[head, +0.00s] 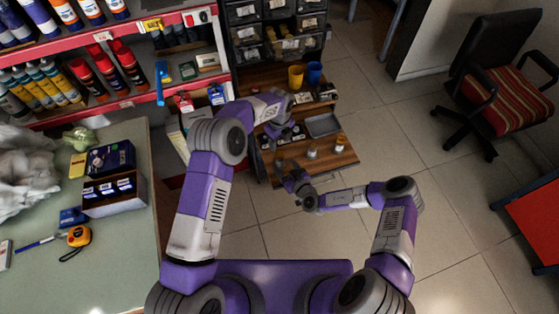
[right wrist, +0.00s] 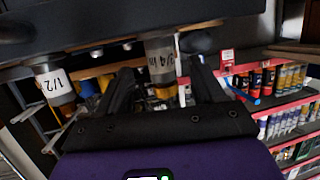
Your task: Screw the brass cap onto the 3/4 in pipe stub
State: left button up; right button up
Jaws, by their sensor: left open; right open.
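In the right wrist view, the 3/4 in pipe stub (right wrist: 161,60) is a grey cylinder with a white label, hanging down from a dark surface. A brass-coloured piece (right wrist: 164,92) shows at its lower end; I cannot tell for sure whether this is the brass cap or how it is seated. My right gripper (right wrist: 163,82) is open, with one finger on each side of the stub's lower part. In the head view my right gripper (head: 294,182) is by the bench's near edge. My left gripper (head: 281,136) is open above the bench, farther back.
A second stub, marked 1/2 (right wrist: 54,82), hangs to the left. The wooden bench (head: 335,165) carries a grey tray (head: 323,125), small containers (head: 340,143), a yellow cup (head: 295,77) and a blue cup (head: 314,73).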

jog(key=shift+x, duration=3.6)
jog(key=shift+a, duration=0.1)
jog(key=shift+c, duration=0.5)
grip_shut()
